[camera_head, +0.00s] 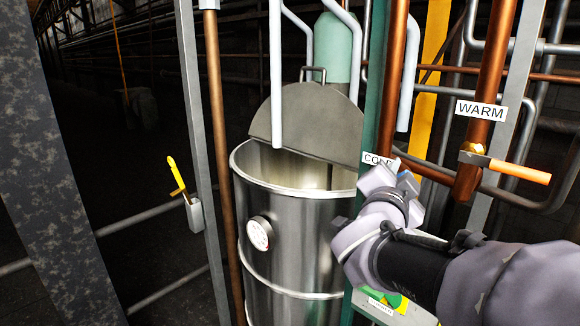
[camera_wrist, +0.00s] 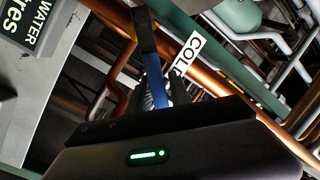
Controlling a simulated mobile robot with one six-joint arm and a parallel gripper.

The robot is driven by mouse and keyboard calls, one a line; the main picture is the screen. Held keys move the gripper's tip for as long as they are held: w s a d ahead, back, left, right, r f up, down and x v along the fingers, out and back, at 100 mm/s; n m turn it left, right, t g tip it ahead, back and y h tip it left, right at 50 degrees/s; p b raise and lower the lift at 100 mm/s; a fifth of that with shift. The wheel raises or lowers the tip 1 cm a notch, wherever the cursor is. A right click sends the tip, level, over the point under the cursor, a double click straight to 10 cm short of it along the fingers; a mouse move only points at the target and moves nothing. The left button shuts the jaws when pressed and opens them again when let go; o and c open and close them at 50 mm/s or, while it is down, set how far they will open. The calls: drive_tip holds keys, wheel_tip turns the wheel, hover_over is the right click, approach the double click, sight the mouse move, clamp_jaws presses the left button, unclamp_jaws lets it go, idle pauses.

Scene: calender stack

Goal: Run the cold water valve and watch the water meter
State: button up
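The COLD label (camera_head: 377,160) hangs on the green post, partly covered by my gripper. It also shows in the wrist view (camera_wrist: 188,54). The cold valve's body is mostly hidden. A round white dial (camera_head: 259,233) is on the steel tank's front; its reading is too small to make out, and I cannot tell whether it is the water meter.
The open steel tank (camera_head: 290,250) has a half lid (camera_head: 310,120). The WARM valve's orange handle (camera_head: 520,171) sticks out right on a copper pipe. A yellow lever (camera_head: 176,174) is at left. A WATER sign (camera_wrist: 38,25) shows at the wrist view's upper left. Pipes and posts crowd my arm.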

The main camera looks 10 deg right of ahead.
drive_tip(key=shift+c, duration=0.2)
clamp_jaws()
idle(1.1)
